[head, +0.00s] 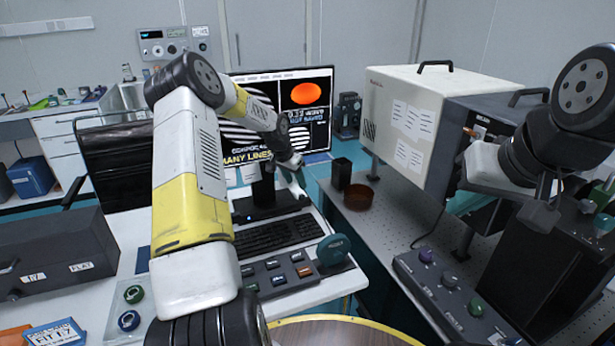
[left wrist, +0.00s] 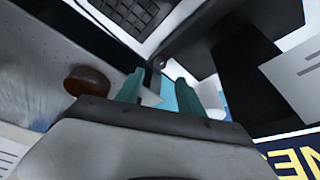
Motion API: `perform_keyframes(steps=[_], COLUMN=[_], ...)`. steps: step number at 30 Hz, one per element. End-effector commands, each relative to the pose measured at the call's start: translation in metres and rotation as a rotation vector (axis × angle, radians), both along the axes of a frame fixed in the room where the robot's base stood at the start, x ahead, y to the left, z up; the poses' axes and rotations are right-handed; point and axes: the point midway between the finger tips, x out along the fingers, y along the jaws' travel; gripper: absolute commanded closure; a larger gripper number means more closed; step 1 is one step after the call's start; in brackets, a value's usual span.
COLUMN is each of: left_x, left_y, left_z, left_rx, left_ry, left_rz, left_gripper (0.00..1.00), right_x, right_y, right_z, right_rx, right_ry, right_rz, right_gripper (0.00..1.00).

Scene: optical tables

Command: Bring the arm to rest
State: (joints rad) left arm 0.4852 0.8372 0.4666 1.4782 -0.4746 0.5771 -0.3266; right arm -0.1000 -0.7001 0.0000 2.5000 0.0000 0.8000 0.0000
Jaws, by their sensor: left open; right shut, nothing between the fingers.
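My left arm (head: 192,165) reaches up and forward from the bottom left in the head view, bent at its elbow. My left gripper (head: 301,190) hangs in front of the monitor's right side, above the desk's edge. In the left wrist view its two teal fingers (left wrist: 160,90) stand apart with nothing between them. My right arm (head: 515,160) is folded at the right edge, in front of the big box.
A monitor (head: 304,92) and a keyboard (head: 272,234) are near the left gripper. A brown round dish (head: 358,197) stands on the perforated table (head: 385,225). A large white box (head: 400,125) stands by my right arm. A dark case (head: 60,254) is at left.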

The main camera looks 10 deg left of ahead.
Motion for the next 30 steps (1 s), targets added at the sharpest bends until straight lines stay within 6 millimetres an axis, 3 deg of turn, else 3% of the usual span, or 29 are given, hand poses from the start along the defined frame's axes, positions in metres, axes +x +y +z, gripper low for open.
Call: perform_keyframes(steps=[5,8,11,15,21,27,30], left_x=[-0.002,-0.012,-0.034,-0.08,-0.159,-0.247,-0.293], left_y=[-0.002,-0.01,-0.022,-0.038,-0.056,-0.07,-0.075], left_z=[0.008,0.035,0.077,0.139,0.21,0.256,0.269], left_rx=[0.007,0.026,0.054,0.088,0.1,0.058,0.016], left_ry=[-0.002,-0.006,-0.01,-0.019,-0.041,-0.076,-0.092], left_rz=[-0.001,-0.002,0.005,0.036,0.11,0.197,0.243], left_gripper=[0.55,0.55,0.55,0.55,0.55,0.55,0.55], right_x=[0.0,0.0,0.0,0.0,0.0,0.0,0.0], right_y=[0.0,0.0,0.0,0.0,0.0,0.0,0.0], right_z=[0.0,0.0,0.0,0.0,0.0,0.0,0.0], right_rx=[0.0,0.0,0.0,0.0,0.0,0.0,0.0], right_ry=[0.0,0.0,0.0,0.0,0.0,0.0,0.0], right_rz=[0.0,0.0,0.0,0.0,0.0,0.0,0.0], right_gripper=[1.0,1.0,1.0,1.0,1.0,1.0,1.0])
